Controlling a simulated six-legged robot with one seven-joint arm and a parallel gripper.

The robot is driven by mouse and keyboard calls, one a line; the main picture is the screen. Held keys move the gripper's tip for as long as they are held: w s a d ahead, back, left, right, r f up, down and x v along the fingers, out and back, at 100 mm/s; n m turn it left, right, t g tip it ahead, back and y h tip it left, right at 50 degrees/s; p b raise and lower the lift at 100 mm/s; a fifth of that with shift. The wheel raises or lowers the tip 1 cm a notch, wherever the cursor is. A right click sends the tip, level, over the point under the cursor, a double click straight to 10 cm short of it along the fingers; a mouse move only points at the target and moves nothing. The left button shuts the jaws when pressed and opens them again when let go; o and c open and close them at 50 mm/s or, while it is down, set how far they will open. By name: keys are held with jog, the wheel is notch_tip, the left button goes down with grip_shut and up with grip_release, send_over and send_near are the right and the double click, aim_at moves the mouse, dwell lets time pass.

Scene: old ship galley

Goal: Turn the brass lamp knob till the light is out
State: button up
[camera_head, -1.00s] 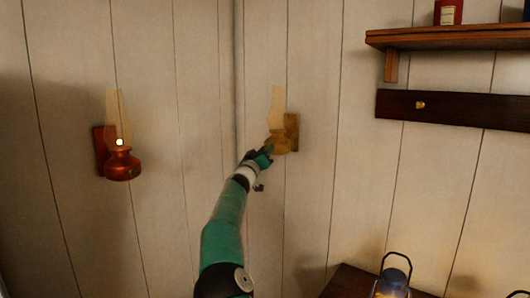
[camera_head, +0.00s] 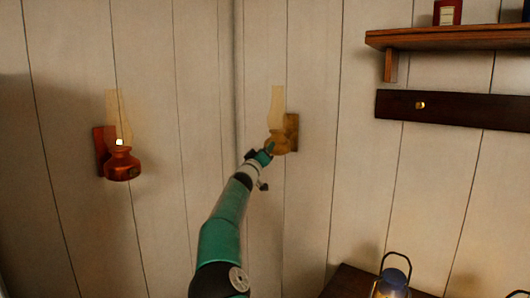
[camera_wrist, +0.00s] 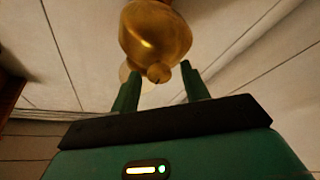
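The brass lamp (camera_head: 281,143) hangs on a wooden wall plate, with a tall pale glass chimney above its round body. I see no bright flame in it. In the wrist view its shiny brass body (camera_wrist: 155,32) fills the top middle, and the small round knob (camera_wrist: 158,73) points toward me. My gripper (camera_wrist: 160,79) is open, with one green finger on each side of the knob and a visible gap on both sides. In the head view my gripper (camera_head: 264,154) is at the lamp's lower left, and the knob cannot be made out there.
A copper-red lamp (camera_head: 122,166) with a bright flame hangs on the wall to the left. At right are a wooden shelf (camera_head: 450,38) and a dark board (camera_head: 455,108) with a brass peg. A lantern (camera_head: 393,282) stands below. The wall between the lamps is clear.

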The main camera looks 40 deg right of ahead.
dwell(0.3)
jog(key=v, duration=1.4)
jog(key=shift+d, duration=0.1)
